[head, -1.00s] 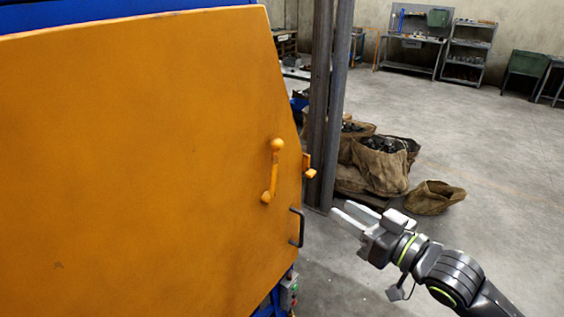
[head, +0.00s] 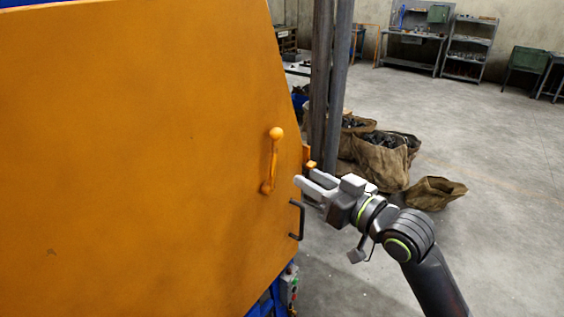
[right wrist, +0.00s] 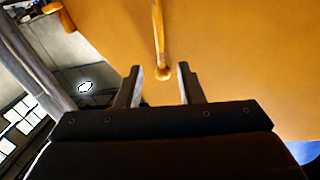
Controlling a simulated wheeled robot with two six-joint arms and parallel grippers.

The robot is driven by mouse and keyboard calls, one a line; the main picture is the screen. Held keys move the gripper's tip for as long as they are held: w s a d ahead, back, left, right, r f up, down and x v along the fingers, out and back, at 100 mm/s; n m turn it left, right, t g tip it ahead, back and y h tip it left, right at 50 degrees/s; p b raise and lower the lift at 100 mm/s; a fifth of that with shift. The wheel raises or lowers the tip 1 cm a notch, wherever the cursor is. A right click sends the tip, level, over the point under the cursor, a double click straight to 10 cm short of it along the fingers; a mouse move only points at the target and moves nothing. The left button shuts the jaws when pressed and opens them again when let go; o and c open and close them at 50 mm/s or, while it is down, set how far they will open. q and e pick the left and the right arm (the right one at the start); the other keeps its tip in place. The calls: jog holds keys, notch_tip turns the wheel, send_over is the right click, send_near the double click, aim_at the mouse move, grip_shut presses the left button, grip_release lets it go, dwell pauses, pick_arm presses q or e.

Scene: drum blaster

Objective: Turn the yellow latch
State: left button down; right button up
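The yellow latch (head: 272,160) is a handle with a round knob at its top, standing nearly upright on the large orange door (head: 130,150) near its right edge. It also shows in the right wrist view (right wrist: 159,40), beyond the fingers, with its lower end near the gap between them. My right gripper (head: 304,186) is just right of the latch in the head view, by the door's edge. In the right wrist view its fingers (right wrist: 160,82) are apart with nothing between them. My left gripper is not in view.
A small orange catch (head: 310,165) and a dark pull handle (head: 297,220) sit at the door's right edge, close to my right gripper. Dark metal posts (head: 330,90) and brown sacks (head: 383,158) stand behind.

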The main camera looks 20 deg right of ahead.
aim_at(273, 163)
jog(key=p+x, duration=0.2)
jog(key=x, duration=0.7)
jog(key=shift+c, duration=0.4)
grip_shut()
